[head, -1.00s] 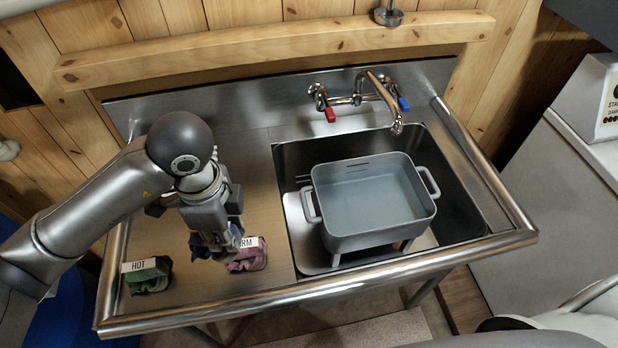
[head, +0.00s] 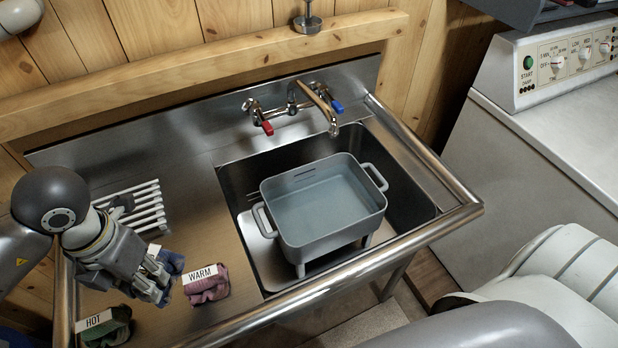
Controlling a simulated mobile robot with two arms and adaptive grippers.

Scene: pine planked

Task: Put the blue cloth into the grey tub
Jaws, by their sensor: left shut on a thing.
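My left gripper (head: 156,281) comes in from the left and points down over the left drainboard. It is shut on the blue cloth (head: 172,262), a dark blue crumpled bundle partly hidden behind the fingers. I cannot tell whether the cloth still touches the steel. The grey tub (head: 291,238) stands on short legs in the sink basin, right of the gripper. It has a handle at each side and its inside looks empty. My right gripper is not in view.
A pink cloth (head: 207,288) labelled WARM lies just right of the gripper. A green and dark cloth (head: 112,333) labelled HOT lies at the front left. A white rack (head: 146,205) stands behind the gripper. The tap (head: 322,103) reaches out behind the tub. A raised steel rim (head: 425,232) edges the sink.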

